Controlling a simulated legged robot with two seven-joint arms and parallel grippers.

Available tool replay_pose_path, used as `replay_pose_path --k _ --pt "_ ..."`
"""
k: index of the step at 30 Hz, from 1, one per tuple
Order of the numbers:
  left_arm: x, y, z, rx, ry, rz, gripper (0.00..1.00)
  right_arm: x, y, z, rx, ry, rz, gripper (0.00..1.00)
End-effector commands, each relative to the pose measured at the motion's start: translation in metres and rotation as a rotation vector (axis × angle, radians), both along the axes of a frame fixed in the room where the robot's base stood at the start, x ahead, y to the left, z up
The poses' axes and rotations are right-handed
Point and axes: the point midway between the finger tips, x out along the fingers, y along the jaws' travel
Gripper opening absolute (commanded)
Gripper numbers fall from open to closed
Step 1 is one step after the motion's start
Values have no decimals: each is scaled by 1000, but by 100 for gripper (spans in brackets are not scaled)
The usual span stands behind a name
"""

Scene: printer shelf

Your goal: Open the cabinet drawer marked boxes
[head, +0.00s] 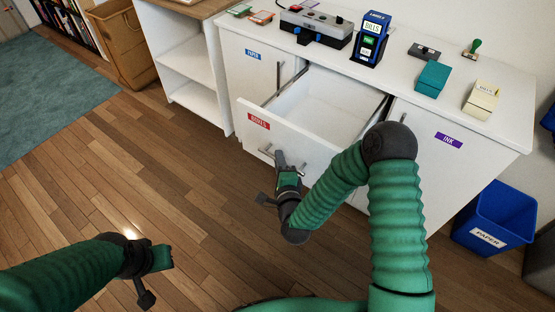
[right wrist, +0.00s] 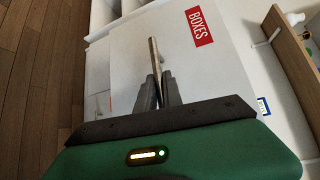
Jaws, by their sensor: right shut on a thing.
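The drawer (head: 300,138) marked with a red BOXES label (head: 259,121) stands pulled out from the white cabinet, and the inside that shows looks empty. My right gripper (head: 281,162) is at the drawer's front. In the right wrist view, its fingers (right wrist: 160,88) are shut around the metal bar handle (right wrist: 153,53), beside the BOXES label (right wrist: 199,26). My left gripper (head: 152,276) is low on the left, over the floor and away from the cabinet; its fingers do not show clearly.
A door with a blue label (head: 252,54) is left of the drawer; a door marked INK (head: 448,140) is right. A printer-like device (head: 316,27) and small items stand on top. A blue PAPER bin (head: 497,215) is at right. Floor before the drawer is clear.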

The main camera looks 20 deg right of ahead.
Motion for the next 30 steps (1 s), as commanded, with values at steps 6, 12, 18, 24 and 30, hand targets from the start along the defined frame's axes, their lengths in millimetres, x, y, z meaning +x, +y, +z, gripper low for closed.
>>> replay_pose_path --k 6,12,18,24,30 --pt "0 0 0 0 0 0 27 -2 -2 -5 -2 13 -4 0" --pt "0 0 0 0 0 0 27 -2 0 -5 -4 13 -4 0" --pt "0 0 0 0 0 0 27 -2 1 -3 -4 8 -2 32" --pt "0 0 0 0 0 0 27 -1 2 -1 -4 4 -1 32" --pt "0 0 2 0 0 0 27 3 3 3 -4 0 1 32"
